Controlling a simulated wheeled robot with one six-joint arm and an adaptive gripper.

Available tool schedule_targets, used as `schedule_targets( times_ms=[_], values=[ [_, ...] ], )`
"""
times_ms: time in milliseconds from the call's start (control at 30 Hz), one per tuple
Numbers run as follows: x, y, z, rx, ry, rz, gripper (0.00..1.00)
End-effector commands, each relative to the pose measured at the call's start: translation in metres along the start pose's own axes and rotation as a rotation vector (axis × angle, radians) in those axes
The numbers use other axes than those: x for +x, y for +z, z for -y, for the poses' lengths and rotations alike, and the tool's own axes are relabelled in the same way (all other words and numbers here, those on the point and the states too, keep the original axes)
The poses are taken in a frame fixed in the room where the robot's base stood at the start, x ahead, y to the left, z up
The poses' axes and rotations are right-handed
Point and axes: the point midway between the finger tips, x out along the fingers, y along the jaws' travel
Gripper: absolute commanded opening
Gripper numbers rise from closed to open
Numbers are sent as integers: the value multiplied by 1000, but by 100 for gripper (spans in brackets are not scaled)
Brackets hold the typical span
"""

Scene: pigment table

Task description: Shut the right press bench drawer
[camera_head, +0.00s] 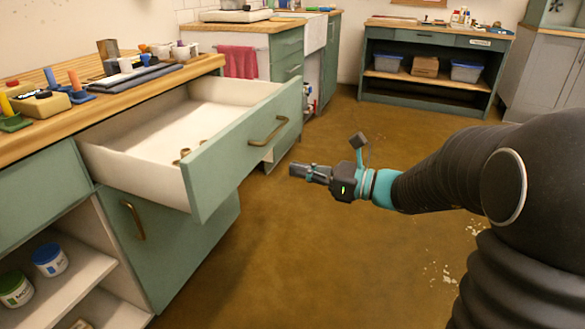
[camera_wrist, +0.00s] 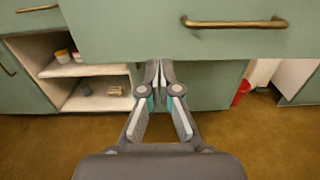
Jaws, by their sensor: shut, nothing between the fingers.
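The green drawer (camera_head: 240,155) with a brass handle (camera_head: 268,131) stands pulled well out of the bench in the head view. Its white inside is in sight, with a few small brownish items near the front. My gripper (camera_head: 293,170) is shut and empty, pointing at the drawer front from the right, apart from it in the head view. In the wrist view the drawer front (camera_wrist: 150,35) fills the top, with its handle (camera_wrist: 235,22) up and to the right of my gripper (camera_wrist: 160,64). The fingertips appear near the lower edge of the front; whether they touch it I cannot tell there.
Below the drawer are a green cupboard door (camera_head: 180,250) and open shelves with jars (camera_head: 50,260). Printing tools stand on the wooden bench top (camera_head: 130,84). A red towel (camera_head: 240,62) hangs behind. The brown floor (camera_head: 320,260) is clear around my arm.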

Motion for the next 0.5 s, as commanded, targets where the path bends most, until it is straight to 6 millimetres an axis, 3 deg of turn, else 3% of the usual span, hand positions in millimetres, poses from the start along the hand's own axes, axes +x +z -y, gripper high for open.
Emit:
schedule_targets(
  times_ms=[500],
  values=[
    [94, 0, -1, -3, 4, -1, 0]
  ],
)
